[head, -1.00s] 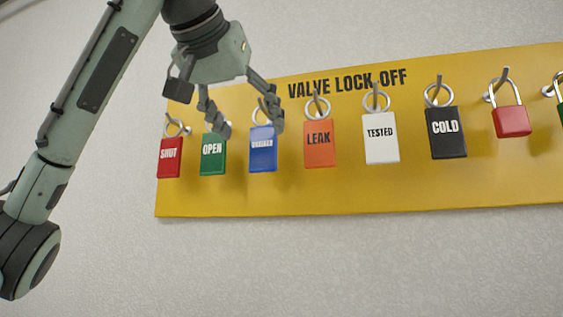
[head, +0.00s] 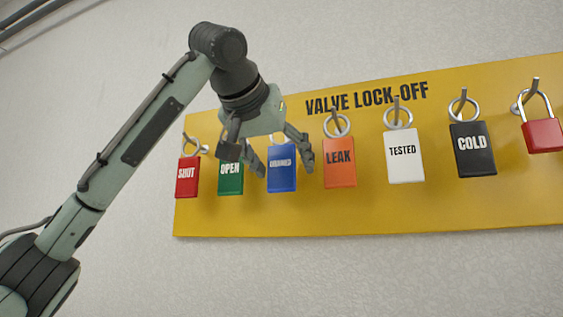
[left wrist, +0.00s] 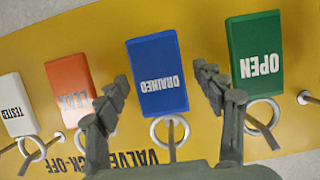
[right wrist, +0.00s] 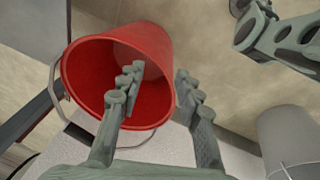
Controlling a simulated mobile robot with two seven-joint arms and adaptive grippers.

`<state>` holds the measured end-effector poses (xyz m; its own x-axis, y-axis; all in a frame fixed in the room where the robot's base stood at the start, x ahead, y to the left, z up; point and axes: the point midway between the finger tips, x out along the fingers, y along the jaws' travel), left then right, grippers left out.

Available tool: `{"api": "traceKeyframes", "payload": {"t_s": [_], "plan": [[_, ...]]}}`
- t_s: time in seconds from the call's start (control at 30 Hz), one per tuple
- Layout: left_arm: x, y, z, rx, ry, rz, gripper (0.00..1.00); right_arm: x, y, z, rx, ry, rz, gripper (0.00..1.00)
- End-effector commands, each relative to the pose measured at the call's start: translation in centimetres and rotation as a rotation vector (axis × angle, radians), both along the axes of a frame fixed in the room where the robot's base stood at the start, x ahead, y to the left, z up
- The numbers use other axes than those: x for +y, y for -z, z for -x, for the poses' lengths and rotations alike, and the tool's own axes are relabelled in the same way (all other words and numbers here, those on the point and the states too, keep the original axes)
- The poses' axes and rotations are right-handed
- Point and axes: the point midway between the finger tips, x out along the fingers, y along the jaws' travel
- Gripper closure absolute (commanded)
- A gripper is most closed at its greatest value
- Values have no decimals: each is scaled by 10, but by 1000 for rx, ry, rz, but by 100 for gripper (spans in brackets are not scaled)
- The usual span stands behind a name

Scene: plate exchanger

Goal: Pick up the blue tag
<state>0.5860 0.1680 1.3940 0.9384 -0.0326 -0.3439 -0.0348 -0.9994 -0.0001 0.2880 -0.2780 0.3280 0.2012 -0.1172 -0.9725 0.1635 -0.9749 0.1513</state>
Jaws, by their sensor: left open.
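The blue tag (head: 282,172), marked DRAINED, hangs by a metal ring from a peg on the yellow board. It also shows in the left wrist view (left wrist: 157,75), upside down, with its ring (left wrist: 170,131) below it. My left gripper (head: 283,172) is open, with one finger on each side of the blue tag. In the left wrist view the open fingers (left wrist: 165,80) flank the tag, with gaps on both sides. My right gripper (right wrist: 158,78) is open and empty before a red bucket.
The green OPEN tag (head: 230,180) and orange LEAK tag (head: 339,174) hang close on either side. A red SHUT tag (head: 187,180), white TESTED tag (head: 405,168), black COLD tag (head: 473,160) and red padlock (head: 542,138) share the board (head: 300,218). The red bucket (right wrist: 150,40) is near my right gripper.

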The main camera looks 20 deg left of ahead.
Motion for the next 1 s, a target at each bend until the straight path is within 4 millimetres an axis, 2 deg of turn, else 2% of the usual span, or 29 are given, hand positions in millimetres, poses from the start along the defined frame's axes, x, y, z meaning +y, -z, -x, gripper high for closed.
{"api": "traceKeyframes", "payload": {"t_s": [0.07,0.4,0.5,1.0], "plan": [[0,0,0,0,0,0,31,0,0,0,0,0,0,65],[0,0,0,0,0,0,73,0,0,0,0,0,0,65],[0,0,0,-1,0,0,83,0,0,0,0,0,0,65],[6,-9,-4,-1,2,2,84,0,0,-1,0,0,0,65]]}}
